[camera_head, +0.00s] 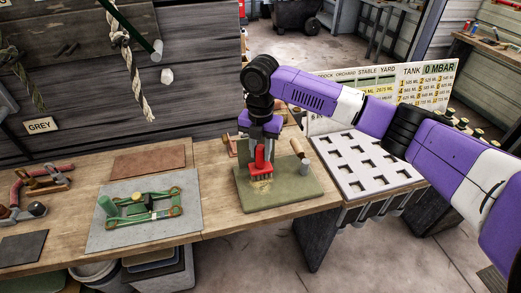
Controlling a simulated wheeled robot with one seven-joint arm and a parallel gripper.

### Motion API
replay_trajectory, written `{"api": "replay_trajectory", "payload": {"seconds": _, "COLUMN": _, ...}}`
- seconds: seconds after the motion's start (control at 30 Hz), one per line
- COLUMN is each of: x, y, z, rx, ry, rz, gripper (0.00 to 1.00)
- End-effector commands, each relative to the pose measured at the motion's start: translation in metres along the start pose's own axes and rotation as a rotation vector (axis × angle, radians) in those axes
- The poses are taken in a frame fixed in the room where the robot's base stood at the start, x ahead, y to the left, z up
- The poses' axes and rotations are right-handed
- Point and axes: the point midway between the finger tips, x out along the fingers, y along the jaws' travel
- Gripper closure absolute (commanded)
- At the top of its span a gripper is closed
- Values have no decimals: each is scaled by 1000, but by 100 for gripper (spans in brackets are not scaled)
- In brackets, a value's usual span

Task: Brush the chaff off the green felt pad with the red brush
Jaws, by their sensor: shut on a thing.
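The green felt pad (285,198) lies on the wooden bench near its right end. A small tan patch of chaff (260,186) shows on the pad's left part. My gripper (261,146) points down over the pad and is shut on the red brush (260,163). The brush is upright, with its dark bristles at or just above the chaff; I cannot tell whether they touch. The gripper's fingertips are partly hidden by the brush.
A tan wooden cylinder (298,148) and a small grey cylinder (304,166) stand at the pad's right side. A white tray with square holes (347,193) is to the right. A grey mat (101,236) with green tools (150,208) lies left. Ropes hang at upper left.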

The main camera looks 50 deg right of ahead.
Motion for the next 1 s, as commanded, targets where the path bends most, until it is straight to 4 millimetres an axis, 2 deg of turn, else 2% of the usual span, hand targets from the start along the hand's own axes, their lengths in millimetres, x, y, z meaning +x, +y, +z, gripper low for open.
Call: {"api": "replay_trajectory", "payload": {"seconds": 1.0, "x": 8, "y": 0, "z": 0, "rx": 0, "ry": 0, "rz": 1, "gripper": 100}}
